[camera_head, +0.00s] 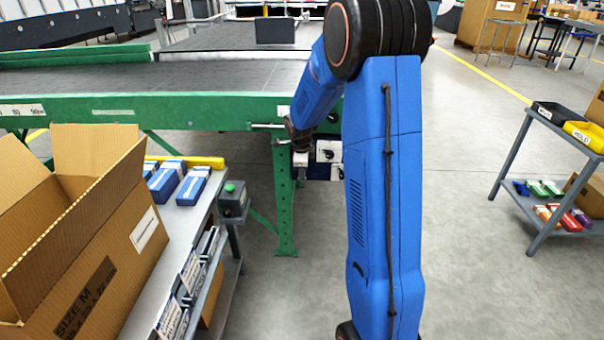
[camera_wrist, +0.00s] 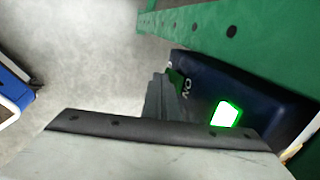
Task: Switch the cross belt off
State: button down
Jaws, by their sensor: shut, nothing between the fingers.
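A dark switch box with white label plates (camera_head: 328,155) hangs under the green conveyor frame, beside its leg. In the wrist view a dark navy box (camera_wrist: 245,88) fills the right side, with a lit green square (camera_wrist: 226,114) and partly hidden white lettering on its face. My gripper (camera_head: 300,160) is shut and empty, at the left side of the switch box. The wrist view shows part of it large across the bottom, covering the box's lower left part. I cannot tell whether it touches the box. The switch handle's position is not clear.
The green conveyor frame (camera_head: 180,110) runs above, with its perforated leg (camera_head: 284,215) close to my gripper. A side table at left holds an open carton (camera_head: 75,240), blue boxes (camera_head: 168,183) and a small green-button box (camera_head: 233,199). A bin cart (camera_head: 512,165) stands right; floor between is clear.

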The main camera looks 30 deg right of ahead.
jog(key=shift+w+d+f, duration=0.1)
jog(key=shift+w+f, duration=0.05)
dwell(0.4)
jog(key=shift+r, duration=0.85)
